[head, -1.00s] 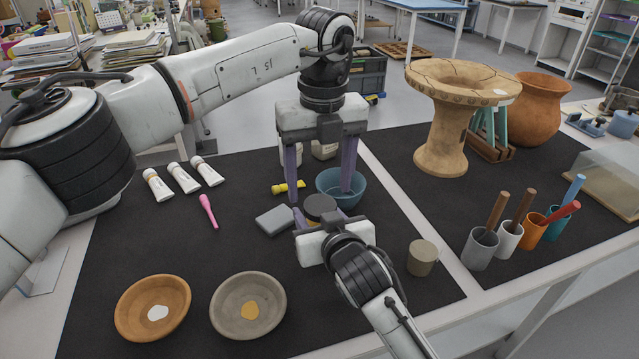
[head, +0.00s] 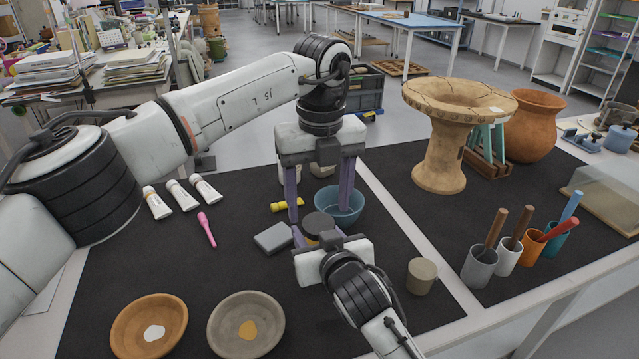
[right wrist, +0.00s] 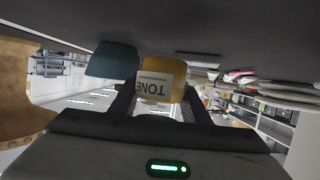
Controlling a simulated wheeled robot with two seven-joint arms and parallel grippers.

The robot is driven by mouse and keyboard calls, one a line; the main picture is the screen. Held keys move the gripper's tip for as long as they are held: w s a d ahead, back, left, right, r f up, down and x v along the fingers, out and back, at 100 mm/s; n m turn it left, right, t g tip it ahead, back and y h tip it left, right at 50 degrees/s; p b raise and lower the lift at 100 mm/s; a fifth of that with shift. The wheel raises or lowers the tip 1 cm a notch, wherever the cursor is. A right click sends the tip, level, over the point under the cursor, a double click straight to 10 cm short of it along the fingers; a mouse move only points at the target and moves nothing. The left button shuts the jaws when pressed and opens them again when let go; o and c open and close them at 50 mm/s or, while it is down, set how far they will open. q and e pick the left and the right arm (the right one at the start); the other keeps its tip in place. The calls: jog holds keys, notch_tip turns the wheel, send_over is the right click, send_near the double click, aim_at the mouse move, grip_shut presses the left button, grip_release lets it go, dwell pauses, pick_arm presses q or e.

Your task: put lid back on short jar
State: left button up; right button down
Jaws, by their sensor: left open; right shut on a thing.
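A short yellow-brown jar (head: 313,239) with a dark round top (head: 319,222) stands on the black mat in the head view. I cannot tell whether this top is a lid or the open mouth. My right gripper (head: 321,236) is shut on the jar from the near side. In the right wrist view the jar (right wrist: 163,72) is between the fingers, its label partly reading "TONE", upside down. My left gripper (head: 319,210) is open, pointing down above and behind the jar, its fingers spread wide and holding nothing I can see. No separate lid is clear.
A blue bowl (head: 352,215) stands close behind the jar, by the left gripper's right finger. A grey block (head: 272,238) and yellow tube (head: 287,205) lie left. A beige cylinder (head: 422,276) stands right. Two dishes (head: 148,325) (head: 246,325) are in front.

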aim_at(319, 223)
pick_arm(q)
jog(key=shift+w+f, duration=0.1)
jog(key=shift+f, duration=1.7)
jog(key=c, duration=1.1)
jog(key=shift+m, duration=1.7)
jog(key=shift+c, duration=0.2)
jog(key=o, duration=1.2)
jog(key=shift+c, duration=0.2)
jog(key=shift+r, duration=0.1)
